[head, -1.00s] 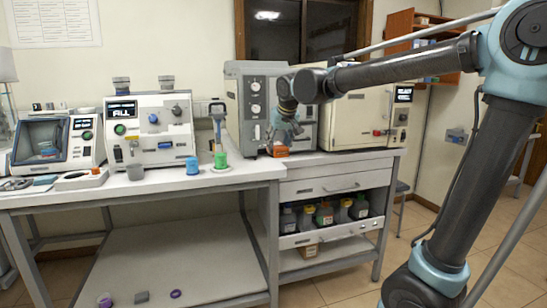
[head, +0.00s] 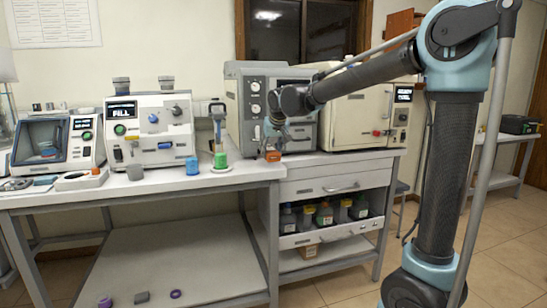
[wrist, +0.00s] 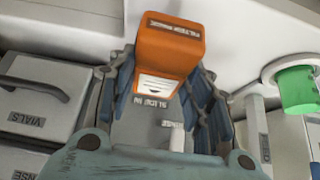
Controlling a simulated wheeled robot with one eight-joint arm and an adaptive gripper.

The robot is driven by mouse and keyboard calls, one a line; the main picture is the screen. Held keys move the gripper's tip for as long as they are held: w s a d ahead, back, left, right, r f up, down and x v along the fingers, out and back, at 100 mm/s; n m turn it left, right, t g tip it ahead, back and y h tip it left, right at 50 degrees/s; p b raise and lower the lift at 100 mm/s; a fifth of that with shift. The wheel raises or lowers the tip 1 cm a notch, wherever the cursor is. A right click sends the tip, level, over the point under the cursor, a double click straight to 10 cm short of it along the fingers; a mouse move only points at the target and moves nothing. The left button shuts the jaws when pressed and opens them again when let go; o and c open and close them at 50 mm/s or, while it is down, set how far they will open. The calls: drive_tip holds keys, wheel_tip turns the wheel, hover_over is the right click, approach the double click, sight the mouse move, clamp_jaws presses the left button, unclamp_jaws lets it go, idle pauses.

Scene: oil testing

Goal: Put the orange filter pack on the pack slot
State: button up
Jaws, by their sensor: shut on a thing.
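The orange filter pack (head: 273,156) is at the front of the grey oven-like unit, above the right end of the bench in the head view. In the wrist view, the pack (wrist: 168,60) is an orange block with a dark label on its top and a white label on its side. My gripper (head: 272,143) is shut on it, with blue-grey fingers on both sides in the wrist view (wrist: 165,90). In the head view, I cannot tell whether the pack touches the bench. I cannot make out the pack slot for certain.
A green container (head: 220,160) on a white dish and a blue cup (head: 192,166) stand left of the gripper. A white machine (head: 150,130) with a "FILL" screen is behind them. The grey unit (head: 250,110) and a cream oven (head: 365,120) stand close behind the gripper. Drawers (head: 325,187) lie below.

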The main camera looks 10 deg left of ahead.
drive_tip(key=shift+w+a+f, duration=0.1)
drive_tip(key=shift+w+f, duration=0.1)
drive_tip(key=shift+f, duration=1.1)
drive_tip(key=o, duration=1.1)
drive_tip(key=shift+f, duration=0.1)
drive_tip(key=v, duration=1.2)
